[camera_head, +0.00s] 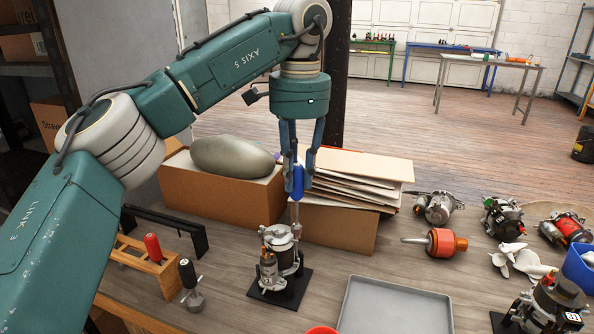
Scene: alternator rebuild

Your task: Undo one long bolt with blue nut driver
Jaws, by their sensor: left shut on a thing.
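My left gripper (301,183) points straight down and is shut on the blue handle of the nut driver (298,181). The driver stands upright, its metal shaft running down to the top of the alternator (280,242). The alternator stands on a black base plate (282,288) on the bench. The shaft's tip meets the alternator's upper right side; whether it sits on a bolt head is too small to tell. The long bolts cannot be made out singly. My right gripper is not in view.
A wooden rack (150,262) with a red-handled tool (153,248) stands left, a black-handled tool (188,272) beside it. Cardboard boxes (215,205) stand close behind. An empty grey tray (395,308) lies right; more alternators (503,217) and an orange rotor (442,243) lie beyond.

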